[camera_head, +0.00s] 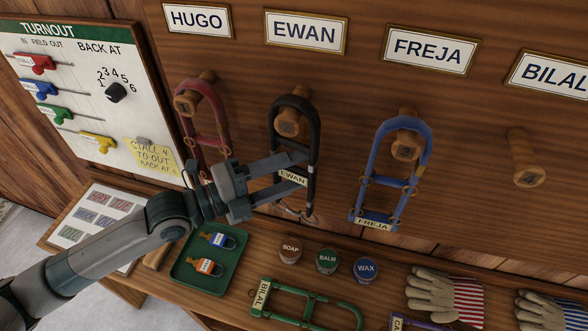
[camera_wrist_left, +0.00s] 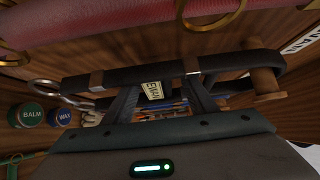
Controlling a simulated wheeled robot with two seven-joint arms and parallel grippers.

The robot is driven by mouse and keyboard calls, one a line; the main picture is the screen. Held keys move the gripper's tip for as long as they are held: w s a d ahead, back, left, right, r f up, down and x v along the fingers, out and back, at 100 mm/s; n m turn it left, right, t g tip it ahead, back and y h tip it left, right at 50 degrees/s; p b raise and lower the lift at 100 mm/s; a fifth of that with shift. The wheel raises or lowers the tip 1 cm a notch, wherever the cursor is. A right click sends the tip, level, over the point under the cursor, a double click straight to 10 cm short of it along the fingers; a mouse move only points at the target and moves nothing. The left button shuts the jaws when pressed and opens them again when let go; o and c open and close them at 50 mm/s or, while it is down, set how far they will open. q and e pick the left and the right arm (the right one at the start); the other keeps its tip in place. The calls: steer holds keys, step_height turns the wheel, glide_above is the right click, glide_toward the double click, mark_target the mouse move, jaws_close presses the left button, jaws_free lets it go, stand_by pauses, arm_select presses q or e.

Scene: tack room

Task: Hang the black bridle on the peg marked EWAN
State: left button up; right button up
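The black bridle (camera_head: 315,135) hangs with its loop around the wooden peg (camera_head: 289,122) below the EWAN sign (camera_head: 305,33). Its cream EWAN tag (camera_head: 292,177) faces out. In the left wrist view the black strap (camera_wrist_left: 140,74) runs across in front of my fingers, and its loop end surrounds the peg (camera_wrist_left: 265,84). My left gripper (camera_head: 303,170) is at the bridle's lower half, fingers spread apart, with the tag (camera_wrist_left: 154,90) showing in the gap between them. Whether a finger touches the strap I cannot tell. My right gripper is not in view.
A red bridle (camera_head: 213,105) hangs on the peg to the left, close to my gripper. A blue bridle (camera_head: 375,150) hangs under FREJA (camera_head: 430,49). The BILAL peg (camera_head: 525,160) is bare. Tins, gloves (camera_head: 432,290), a green bridle (camera_head: 300,292) and a green tray (camera_head: 188,280) lie below.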

arm_select(q)
steer(key=shift+a+f, duration=0.1)
steer(key=shift+a, duration=0.05)
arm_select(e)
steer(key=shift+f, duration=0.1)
arm_select(q)
steer(key=shift+s+a+b, duration=0.25)
steer(key=shift+a+b, duration=0.15)
steer(key=shift+a, duration=0.05)
arm_select(e)
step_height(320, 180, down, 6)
steer(key=b, duration=0.5)
arm_select(q)
steer(key=b+v, duration=0.2)
steer(key=v, duration=1.4)
steer(key=shift+b, duration=0.3)
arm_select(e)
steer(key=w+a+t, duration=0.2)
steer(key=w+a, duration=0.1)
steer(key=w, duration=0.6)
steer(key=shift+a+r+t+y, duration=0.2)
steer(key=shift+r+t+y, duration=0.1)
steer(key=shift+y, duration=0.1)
arm_select(q)
steer(key=shift+s, duration=0.1)
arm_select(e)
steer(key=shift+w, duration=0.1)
